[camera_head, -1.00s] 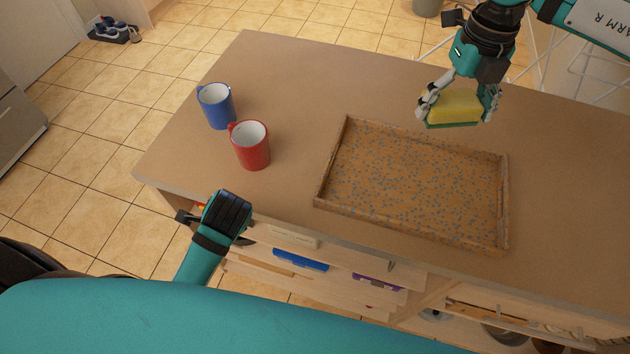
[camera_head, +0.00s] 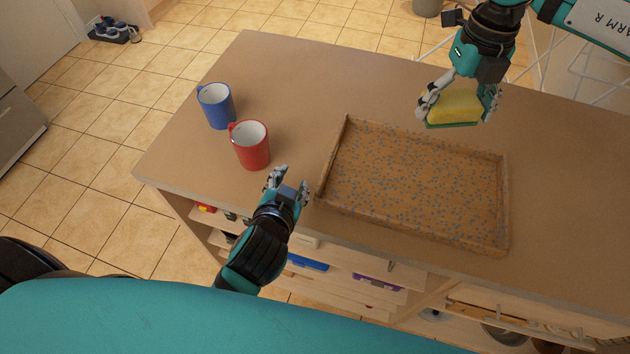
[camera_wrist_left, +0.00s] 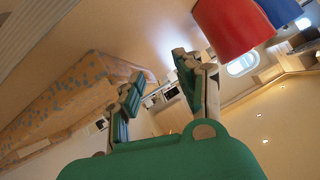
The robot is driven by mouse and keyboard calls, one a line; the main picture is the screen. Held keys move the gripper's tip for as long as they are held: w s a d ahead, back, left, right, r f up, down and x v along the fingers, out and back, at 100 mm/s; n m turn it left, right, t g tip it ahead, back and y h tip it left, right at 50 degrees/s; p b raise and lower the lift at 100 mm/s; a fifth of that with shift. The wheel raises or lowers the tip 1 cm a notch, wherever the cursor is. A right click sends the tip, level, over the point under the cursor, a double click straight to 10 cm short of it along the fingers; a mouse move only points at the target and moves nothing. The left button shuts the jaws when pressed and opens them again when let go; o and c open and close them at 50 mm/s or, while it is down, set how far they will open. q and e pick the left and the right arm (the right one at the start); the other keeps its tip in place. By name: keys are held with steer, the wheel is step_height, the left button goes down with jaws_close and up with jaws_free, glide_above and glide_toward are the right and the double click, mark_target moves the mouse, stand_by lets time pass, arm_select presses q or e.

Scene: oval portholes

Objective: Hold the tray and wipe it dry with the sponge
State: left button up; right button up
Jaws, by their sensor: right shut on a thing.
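A rectangular brown tray (camera_head: 415,190) with a low rim and many blue-grey spots lies on the counter; its edge also shows in the left wrist view (camera_wrist_left: 60,103). My right gripper (camera_head: 458,106) is shut on a yellow sponge (camera_head: 453,108) with a green underside, held above the counter just beyond the tray's far edge. My left gripper (camera_head: 289,185) is open and empty at the counter's near edge, a little left of the tray's left rim and apart from it. Its two parted fingers also show in the left wrist view (camera_wrist_left: 160,85).
A red mug (camera_head: 250,146) stands on the counter (camera_head: 300,85) close beyond my left gripper. A blue mug (camera_head: 216,106) stands behind it. Open shelves with a blue item (camera_head: 307,262) are below the near edge. The counter between mugs and sponge is clear.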

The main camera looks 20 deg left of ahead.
mark_target(415, 185)
arm_select(q)
steer(key=d, duration=0.1)
steer(key=d+r+n+t+h, duration=0.1)
steer(key=d, duration=0.1)
steer(key=d+n+h, duration=0.1)
steer(key=d, duration=0.1)
steer(key=shift+w+r, duration=0.25)
steer(key=shift+r, duration=0.05)
steer(key=x, duration=1.1)
steer(key=shift+w+a, duration=0.1)
steer(key=shift+w, duration=0.35)
steer(key=shift+c, duration=0.3)
jaws_close()
arm_select(e)
step_height(415, 185, down, 20)
steer(key=shift+f, duration=0.1)
